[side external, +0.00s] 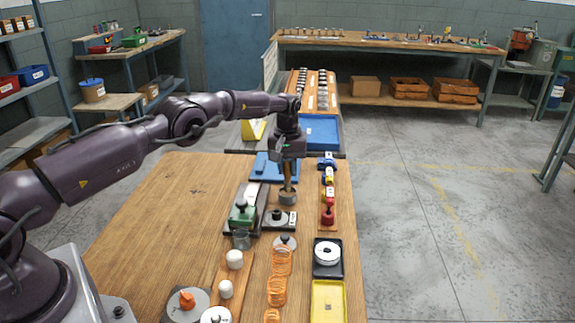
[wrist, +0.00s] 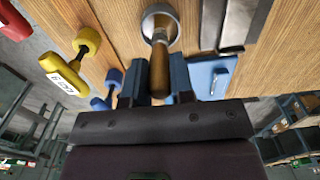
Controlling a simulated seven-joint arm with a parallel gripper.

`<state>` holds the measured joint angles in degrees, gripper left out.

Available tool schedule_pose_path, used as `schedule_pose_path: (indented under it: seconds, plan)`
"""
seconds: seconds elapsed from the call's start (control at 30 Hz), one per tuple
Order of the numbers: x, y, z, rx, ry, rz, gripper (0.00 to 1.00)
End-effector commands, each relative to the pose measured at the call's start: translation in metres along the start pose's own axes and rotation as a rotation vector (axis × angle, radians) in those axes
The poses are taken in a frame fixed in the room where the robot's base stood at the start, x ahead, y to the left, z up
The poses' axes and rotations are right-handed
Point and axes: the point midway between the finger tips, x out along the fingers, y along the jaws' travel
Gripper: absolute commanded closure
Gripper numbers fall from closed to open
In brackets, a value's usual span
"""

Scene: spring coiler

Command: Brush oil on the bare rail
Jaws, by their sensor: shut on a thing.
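My gripper (side external: 287,168) is shut on the wooden handle of a brush (side external: 287,185). The brush points down into a small grey round pot (side external: 287,199), and its bristles are hidden. In the wrist view, the brown handle (wrist: 159,72) runs between the fingers of my gripper (wrist: 160,88) to the pale-rimmed pot (wrist: 160,14). A grey metal rail (side external: 262,209) lies left of the pot, with a green block and dark knob (side external: 242,211) beside it. A metal strip, likely the rail, also shows in the wrist view (wrist: 238,22).
Coloured spool-shaped pieces (side external: 328,178) stand in a row right of the pot. A round grey piece with a dark knob (side external: 277,216) sits just in front. Orange coils (side external: 278,288), white knobs (side external: 234,259) and a yellow tray (side external: 328,302) lie nearer. The bench's left is clear.

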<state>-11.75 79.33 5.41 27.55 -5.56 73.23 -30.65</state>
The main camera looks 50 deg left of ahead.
Motion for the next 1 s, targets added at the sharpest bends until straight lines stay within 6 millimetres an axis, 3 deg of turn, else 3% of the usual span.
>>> schedule_pose_path:
  seconds: [1.0]
  plan:
    - [0.011,0.0,0.0,0.0,0.0,0.0,1.0]
